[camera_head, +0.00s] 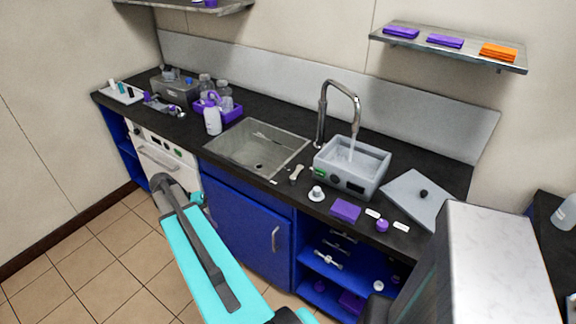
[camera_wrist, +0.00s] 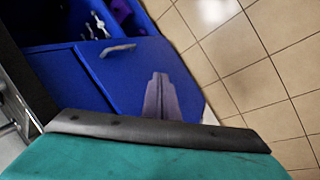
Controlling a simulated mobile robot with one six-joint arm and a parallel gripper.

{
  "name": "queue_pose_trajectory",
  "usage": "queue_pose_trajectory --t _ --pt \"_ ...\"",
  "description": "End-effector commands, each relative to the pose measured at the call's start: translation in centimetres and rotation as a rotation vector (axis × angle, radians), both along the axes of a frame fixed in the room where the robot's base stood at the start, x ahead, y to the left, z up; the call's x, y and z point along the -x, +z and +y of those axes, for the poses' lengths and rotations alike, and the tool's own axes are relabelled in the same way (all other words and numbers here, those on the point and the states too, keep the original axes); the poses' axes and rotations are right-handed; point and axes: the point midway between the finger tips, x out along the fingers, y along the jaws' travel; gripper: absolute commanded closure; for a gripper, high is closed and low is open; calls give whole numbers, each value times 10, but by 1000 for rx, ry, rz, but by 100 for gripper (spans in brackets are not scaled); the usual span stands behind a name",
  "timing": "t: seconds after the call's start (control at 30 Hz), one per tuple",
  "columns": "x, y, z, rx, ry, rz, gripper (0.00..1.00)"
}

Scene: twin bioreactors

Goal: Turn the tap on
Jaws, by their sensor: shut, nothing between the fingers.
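The tap (camera_head: 322,112) is a tall curved grey metal spout at the back of the dark counter, right of the sink. Its end hangs over a grey water bath (camera_head: 372,186). A pale stream runs from the spout down into the bath, which looks filled with water. I cannot make out the tap's handle. My gripper (camera_wrist: 158,78) is shut and empty in the wrist view, in front of blue cabinet doors and above the tiled floor. In the head view my arm reaches left, in front of the counter, far from the tap; the fingers are not clear there.
The sink (camera_head: 217,161) is empty of large objects. Bottles in a purple rack (camera_head: 233,114) stand left of it. A grey lid (camera_head: 408,200) lies right of the bath. Blue cabinets (camera_head: 244,222) line the front. A marble-topped block (camera_head: 500,240) stands at right. Floor is free at left.

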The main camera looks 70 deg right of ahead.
Motion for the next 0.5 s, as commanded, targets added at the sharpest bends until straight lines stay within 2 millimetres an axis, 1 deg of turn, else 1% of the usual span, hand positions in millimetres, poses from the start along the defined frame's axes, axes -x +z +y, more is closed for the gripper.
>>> queue_pose_trajectory --t 0.03,0.1,0.17,0.2,0.27,0.3,0.37,0.4,0.5 --pt "2 17 -24 32 -46 -10 100" --pt "10 41 -51 76 -111 -17 100" --pt "18 61 -74 113 -167 -24 100" --pt "25 74 -89 139 -206 -29 100" --pt "35 96 -111 176 -263 -34 100" --pt "43 110 -125 203 -300 -37 100" --pt "56 132 -145 240 -358 -43 100" --pt "65 146 -158 266 -395 -45 100" --pt "86 177 -184 321 -478 -52 100"
